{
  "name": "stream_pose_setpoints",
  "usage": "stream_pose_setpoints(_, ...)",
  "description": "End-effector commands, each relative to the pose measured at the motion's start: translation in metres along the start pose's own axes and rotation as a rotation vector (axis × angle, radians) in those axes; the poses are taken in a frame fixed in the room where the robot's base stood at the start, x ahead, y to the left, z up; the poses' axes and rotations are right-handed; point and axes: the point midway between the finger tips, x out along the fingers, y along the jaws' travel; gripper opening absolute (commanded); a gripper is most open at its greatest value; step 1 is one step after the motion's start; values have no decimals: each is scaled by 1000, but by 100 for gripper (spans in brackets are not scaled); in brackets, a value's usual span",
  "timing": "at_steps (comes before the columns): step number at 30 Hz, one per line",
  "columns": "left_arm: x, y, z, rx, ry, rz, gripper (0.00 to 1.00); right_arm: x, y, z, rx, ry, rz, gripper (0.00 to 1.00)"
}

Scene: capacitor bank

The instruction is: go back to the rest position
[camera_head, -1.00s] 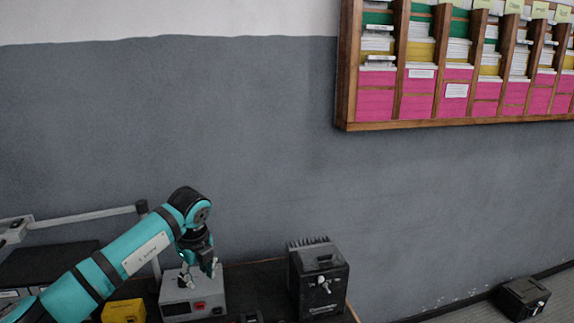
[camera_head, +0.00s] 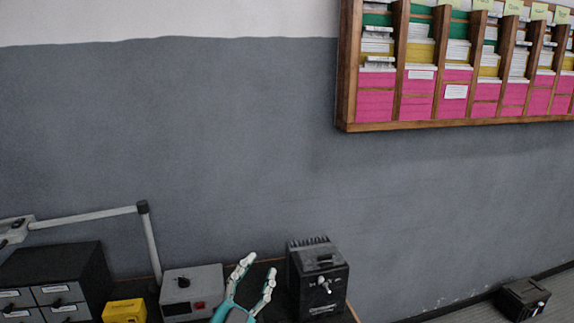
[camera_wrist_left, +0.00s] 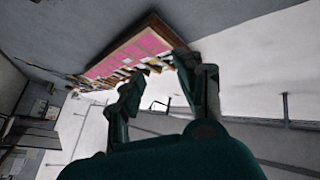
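My left gripper (camera_head: 260,266) is at the bottom of the head view, with its two fingers pointing up and spread apart. It is in front of the bench, between the grey box and the black finned box, and nothing is between its fingers. In the left wrist view, the two fingers of this gripper (camera_wrist_left: 158,72) also stand apart and empty, with the wall rack and ceiling far beyond them. Most of my left arm is below the head view. My right gripper is not in view.
On the bench are a black drawer cabinet (camera_head: 85,270), a yellow box (camera_head: 124,311), a grey box with a red switch (camera_head: 207,278) and a black finned box (camera_head: 320,285). A lamp arm (camera_head: 85,217) stretches over the left side. A wooden rack (camera_head: 455,125) hangs on the wall.

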Motion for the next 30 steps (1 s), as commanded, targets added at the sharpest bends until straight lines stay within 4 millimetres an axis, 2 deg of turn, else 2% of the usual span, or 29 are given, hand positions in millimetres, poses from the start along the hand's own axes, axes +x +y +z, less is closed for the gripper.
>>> stream_pose_setpoints(1,-24,-12,28,-67,-140,-73,36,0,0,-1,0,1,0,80)
stream_pose_setpoints(4,-78,-26,81,-167,-426,-171,36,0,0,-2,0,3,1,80)
stream_pose_setpoints(6,-121,-25,113,-226,-622,-196,36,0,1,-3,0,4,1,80)
stream_pose_setpoints(10,-206,-8,150,-319,-956,-170,36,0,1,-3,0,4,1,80)
stream_pose_setpoints(12,-244,3,158,-354,-1092,-134,36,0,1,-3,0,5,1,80)
stream_pose_setpoints(15,-289,18,161,-394,-1243,-74,36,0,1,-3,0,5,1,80)
stream_pose_setpoints(21,-356,43,151,-455,-1459,52,36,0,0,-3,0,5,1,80)
stream_pose_setpoints(27,-411,62,131,-505,-1622,188,36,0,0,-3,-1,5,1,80)
stream_pose_setpoints(30,-415,75,156,-503,-1636,198,36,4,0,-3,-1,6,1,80)
